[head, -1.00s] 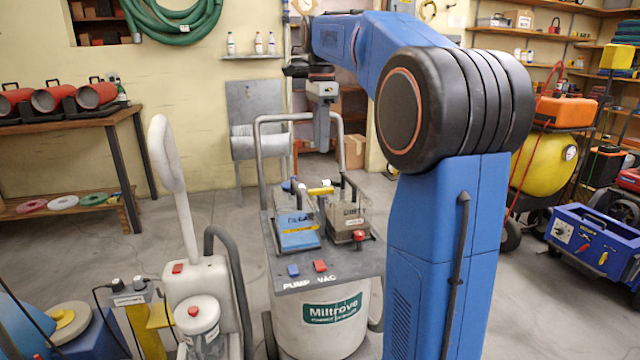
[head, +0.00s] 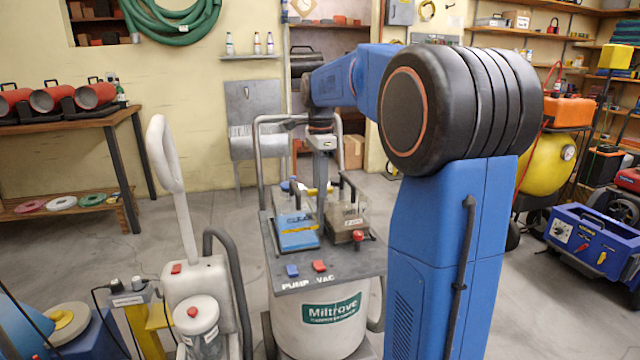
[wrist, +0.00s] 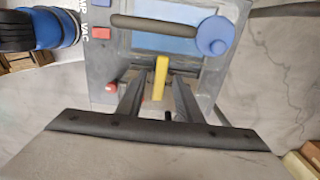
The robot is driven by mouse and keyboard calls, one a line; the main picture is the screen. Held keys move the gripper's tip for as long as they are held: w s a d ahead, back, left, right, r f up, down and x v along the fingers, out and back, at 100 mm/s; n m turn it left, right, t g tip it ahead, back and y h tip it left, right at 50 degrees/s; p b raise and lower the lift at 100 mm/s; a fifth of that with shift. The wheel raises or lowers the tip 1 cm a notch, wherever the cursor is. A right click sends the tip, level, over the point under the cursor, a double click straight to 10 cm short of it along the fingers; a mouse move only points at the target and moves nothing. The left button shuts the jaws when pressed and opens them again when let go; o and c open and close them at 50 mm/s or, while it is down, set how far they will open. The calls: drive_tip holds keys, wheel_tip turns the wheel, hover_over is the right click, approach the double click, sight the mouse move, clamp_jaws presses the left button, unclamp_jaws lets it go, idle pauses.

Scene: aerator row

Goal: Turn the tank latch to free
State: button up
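In the wrist view the latch (wrist: 160,77) is a yellow bar, upright in the picture, beside the blue tank (wrist: 165,42). My gripper (wrist: 158,86) is open, with one finger on each side of the latch and gaps visible. In the head view my gripper (head: 321,188) points down at the latch and partly hides it. I cannot tell whether the fingers reach down to its depth.
The machine's grey push handle (head: 270,118) rises behind the tanks. A dark bar handle (wrist: 165,27) with a blue knob (wrist: 213,36) lies close by. Blue and red switches (head: 319,266) are at the front. A white upright machine (head: 195,285) stands to the left.

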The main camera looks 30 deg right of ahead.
clamp_jaws()
drive_tip(key=shift+n, duration=0.3)
drive_tip(key=n, duration=0.3)
drive_tip(key=shift+n, duration=0.3)
drive_tip(key=n, duration=0.4)
drive_tip(key=shift+n, duration=0.3)
drive_tip(key=n, duration=0.4)
drive_tip(key=shift+n, duration=2.5)
